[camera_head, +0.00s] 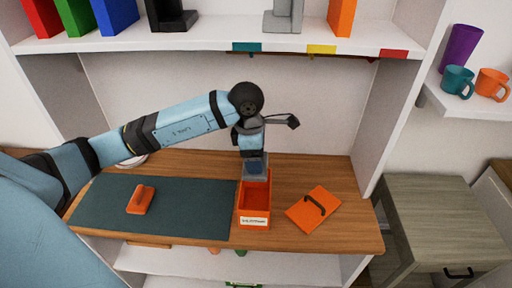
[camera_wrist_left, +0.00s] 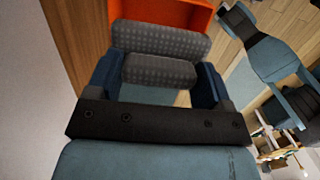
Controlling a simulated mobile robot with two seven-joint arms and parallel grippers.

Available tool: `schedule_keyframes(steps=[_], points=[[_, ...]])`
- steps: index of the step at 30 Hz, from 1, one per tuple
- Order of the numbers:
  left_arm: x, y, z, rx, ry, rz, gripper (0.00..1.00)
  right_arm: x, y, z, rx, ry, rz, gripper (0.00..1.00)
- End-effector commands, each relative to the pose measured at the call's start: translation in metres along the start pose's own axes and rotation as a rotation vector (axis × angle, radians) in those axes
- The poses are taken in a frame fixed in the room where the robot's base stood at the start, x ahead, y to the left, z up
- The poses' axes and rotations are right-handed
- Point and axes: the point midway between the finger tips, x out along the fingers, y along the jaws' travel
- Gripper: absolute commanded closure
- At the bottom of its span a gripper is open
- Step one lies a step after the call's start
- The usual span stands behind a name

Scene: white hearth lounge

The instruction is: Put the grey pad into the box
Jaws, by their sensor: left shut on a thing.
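The open orange box (camera_head: 254,221), with a white label on its front, stands on the wooden counter. My left gripper (camera_head: 255,164) points down at the back part of the box in the head view. In the left wrist view the left gripper (camera_wrist_left: 160,86) is shut on the grey pad (camera_wrist_left: 160,40), a dotted, dark grey block between its blue fingers. The orange box (camera_wrist_left: 165,10) shows just beyond the pad there. The gripper hides most of the pad in the head view, and I cannot tell how deep it is. My right gripper is not in view.
An orange lid (camera_head: 322,216) with a black handle lies right of the box. A dark green mat (camera_head: 190,207) lies left, with an orange handled block (camera_head: 140,199) on it. A white shelf (camera_head: 200,36) hangs above. Wooden counter (camera_head: 340,235) is bare around the lid.

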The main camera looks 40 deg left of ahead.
Motion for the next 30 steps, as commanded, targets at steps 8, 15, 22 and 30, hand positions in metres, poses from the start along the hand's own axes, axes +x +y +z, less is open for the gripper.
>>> schedule_keyframes(steps=[8,15,22,30], points=[[0.000,0.000,0.000,0.002,0.000,0.000,0.50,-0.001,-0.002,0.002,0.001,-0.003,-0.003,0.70],[0.004,0.000,0.000,0.003,-0.001,0.001,0.50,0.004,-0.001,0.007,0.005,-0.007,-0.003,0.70],[0.020,0.000,-0.002,0.003,-0.001,0.000,0.50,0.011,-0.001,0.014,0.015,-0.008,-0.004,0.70],[0.042,0.000,-0.005,0.003,0.000,0.000,0.50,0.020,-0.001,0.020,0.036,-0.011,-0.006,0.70]])
